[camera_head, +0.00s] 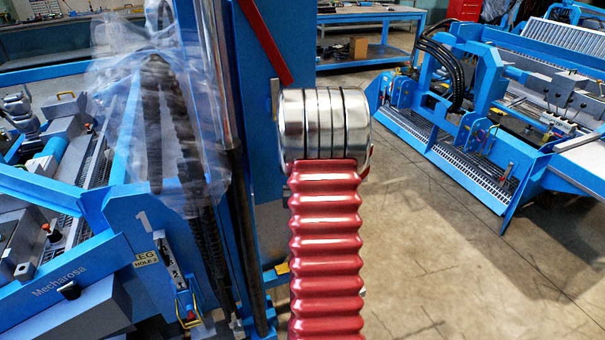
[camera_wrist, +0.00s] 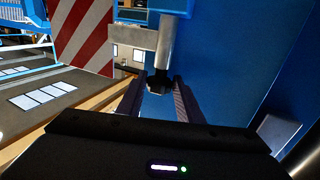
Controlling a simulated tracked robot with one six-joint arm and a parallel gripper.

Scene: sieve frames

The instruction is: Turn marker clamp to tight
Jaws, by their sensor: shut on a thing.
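In the wrist view, my gripper (camera_wrist: 159,80) has its two dark fingers on either side of a small black knob (camera_wrist: 158,86), and it is shut on this knob. The knob appears to be the marker clamp's handle. A grey cylinder (camera_wrist: 165,42) rises from just behind it to a pale grey block (camera_wrist: 137,38) and a blue bar above. Whether the clamp is loose or tight cannot be told. In the head view, I can make out neither my gripper nor the clamp.
A large blue panel (camera_wrist: 235,55) stands close on the right in the wrist view, with a red-and-white striped board (camera_wrist: 85,35) at left. In the head view, blue machines stand at left (camera_head: 150,225) and right (camera_head: 480,165). Bare floor (camera_head: 425,255) lies at lower right.

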